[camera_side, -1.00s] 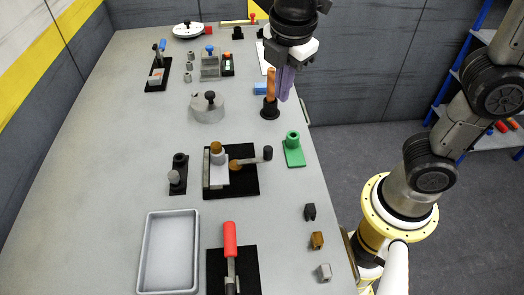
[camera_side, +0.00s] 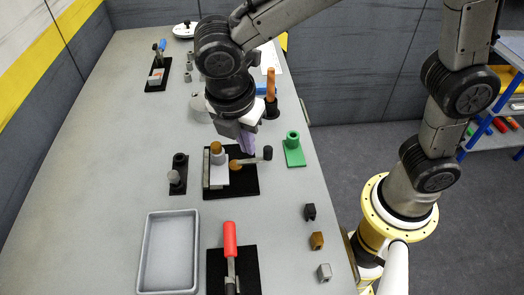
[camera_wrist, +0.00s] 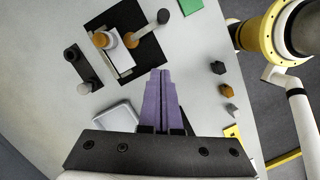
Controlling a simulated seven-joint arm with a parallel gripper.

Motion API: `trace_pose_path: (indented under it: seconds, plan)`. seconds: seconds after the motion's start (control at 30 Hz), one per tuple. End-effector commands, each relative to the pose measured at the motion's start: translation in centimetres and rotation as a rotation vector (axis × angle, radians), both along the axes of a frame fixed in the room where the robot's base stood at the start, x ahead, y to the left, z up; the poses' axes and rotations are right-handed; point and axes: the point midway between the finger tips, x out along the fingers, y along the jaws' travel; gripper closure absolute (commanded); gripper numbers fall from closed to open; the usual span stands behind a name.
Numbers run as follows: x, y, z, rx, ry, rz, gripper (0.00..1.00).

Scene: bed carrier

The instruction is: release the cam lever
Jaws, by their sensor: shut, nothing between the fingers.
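The cam lever (camera_side: 253,160) is a short grey bar with a dark knob at its right end and a brown pivot at its left end. It sits on a black base plate (camera_side: 240,187), beside a pale block with a brown-topped post (camera_side: 216,150). The lever also shows at the top of the wrist view (camera_wrist: 150,26). My gripper (camera_side: 250,148) has purple fingers, closed together and empty, above the far side of the plate near the lever. In the wrist view the fingertips (camera_wrist: 158,72) point toward the plate, apart from the lever in the picture.
A green block with a ring (camera_side: 294,152) stands right of the plate. A small black fixture (camera_side: 178,175) stands left. A grey tray (camera_side: 149,252) and a red-handled clamp (camera_side: 230,240) are nearer. Several small blocks (camera_side: 316,240) lie along the right edge.

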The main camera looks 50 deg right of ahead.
Motion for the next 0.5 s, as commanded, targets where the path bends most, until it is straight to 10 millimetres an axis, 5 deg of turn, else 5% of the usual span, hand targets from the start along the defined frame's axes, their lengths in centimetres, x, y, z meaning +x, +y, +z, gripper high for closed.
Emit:
trace_pose_path:
  seconds: [0.5]
  plan:
    - [0.4, -2.3, -9.0, -0.003, 0.005, -0.001, 1.0]
